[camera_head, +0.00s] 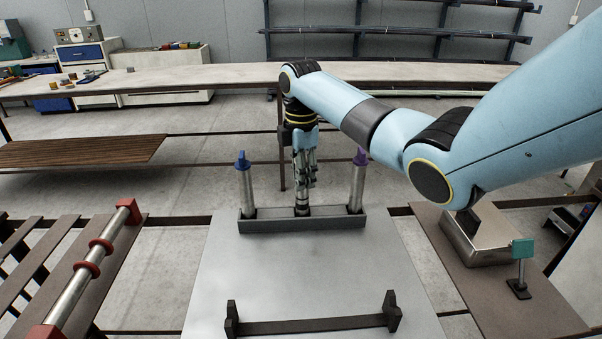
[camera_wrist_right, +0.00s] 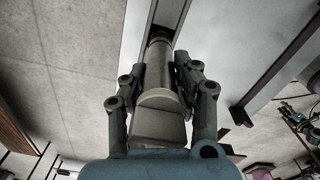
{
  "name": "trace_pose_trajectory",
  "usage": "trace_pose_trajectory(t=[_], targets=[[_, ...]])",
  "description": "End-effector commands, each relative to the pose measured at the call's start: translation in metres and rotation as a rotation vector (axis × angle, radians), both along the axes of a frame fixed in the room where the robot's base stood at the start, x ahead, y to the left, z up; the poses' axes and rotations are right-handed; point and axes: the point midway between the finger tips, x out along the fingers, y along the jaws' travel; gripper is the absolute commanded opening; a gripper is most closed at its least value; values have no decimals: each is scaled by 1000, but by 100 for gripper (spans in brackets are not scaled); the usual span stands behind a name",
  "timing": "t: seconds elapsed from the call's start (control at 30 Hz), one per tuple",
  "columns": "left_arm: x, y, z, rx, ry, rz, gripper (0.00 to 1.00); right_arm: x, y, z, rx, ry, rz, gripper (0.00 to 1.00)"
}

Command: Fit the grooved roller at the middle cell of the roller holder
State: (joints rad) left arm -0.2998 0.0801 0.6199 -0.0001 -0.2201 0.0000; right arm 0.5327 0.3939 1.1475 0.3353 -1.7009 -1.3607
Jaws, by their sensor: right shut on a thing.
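The roller holder (camera_head: 274,226) is a long dark grey tray at the back of the light metal table. A roller with a blue cap (camera_head: 245,185) stands upright in its left end, and one with a purple cap (camera_head: 357,185) stands in its right end. My right gripper (camera_head: 304,182) points down over the middle of the holder and is shut on a grey metal roller (camera_head: 301,208). The roller's lower end is at the middle cell; whether it is fully seated is unclear. In the right wrist view, the roller (camera_wrist_right: 158,95) lies between both fingers, its far end at the dark slot. My left gripper is out of view.
A black bracket with two upright ends (camera_head: 312,325) stands at the table's front. A long roller with red rings (camera_head: 72,295) lies at the left. A metal box (camera_head: 485,238) and a teal-topped stand (camera_head: 521,268) are at the right. The table's middle (camera_head: 300,270) is clear.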

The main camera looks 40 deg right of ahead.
Motion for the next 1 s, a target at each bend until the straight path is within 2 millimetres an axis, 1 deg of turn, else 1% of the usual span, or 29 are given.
trace_pose_trajectory(t=[0.17,0.2,0.4,0.63,0.73,0.87,1.0], targets=[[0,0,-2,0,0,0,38,0,0,-5,0,-1,0,0],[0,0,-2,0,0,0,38,0,0,-4,0,-1,0,32],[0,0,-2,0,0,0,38,0,0,-4,0,-1,0,56],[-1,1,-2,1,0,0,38,0,0,-5,0,1,0,56],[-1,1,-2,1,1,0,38,0,0,0,0,-1,0,56],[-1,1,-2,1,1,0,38,1,-1,20,-3,-4,-1,56],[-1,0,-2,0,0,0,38,1,0,52,-2,-5,1,56]])
